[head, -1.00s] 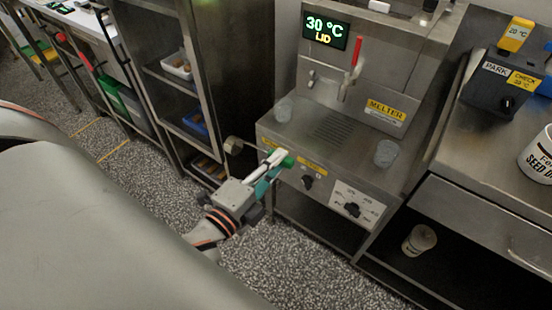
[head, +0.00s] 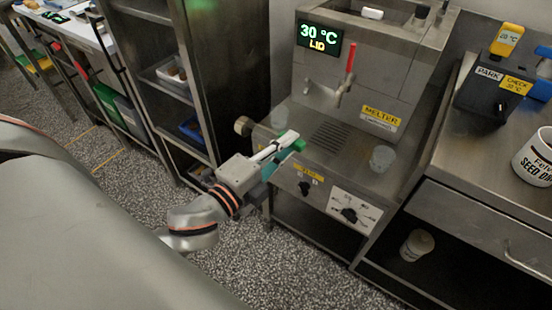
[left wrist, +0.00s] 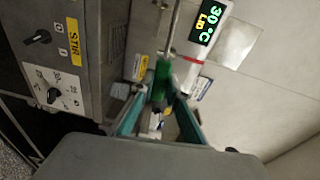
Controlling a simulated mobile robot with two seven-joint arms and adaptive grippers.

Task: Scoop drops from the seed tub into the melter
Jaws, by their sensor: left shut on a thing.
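My left gripper (head: 283,147) is shut on the green handle (head: 299,144) of a scoop. The scoop's thin shaft runs left to a round bowl (head: 242,126); its contents cannot be made out. The gripper is over the front left edge of the melter (head: 335,85). In the left wrist view, the green handle (left wrist: 160,82) is between the fingers, with a metal shaft rising from it. The melter's display reads 30 °C and LID. The white seed tub (head: 533,160) stands on the right-hand counter, cut by the picture edge. My right gripper is not in view.
A clear cup (head: 382,158) stands on the melter's right deck, another (head: 281,117) at its left. A black box (head: 488,97) marked PARK stands on the right counter. A steel rack (head: 165,80) is at left.

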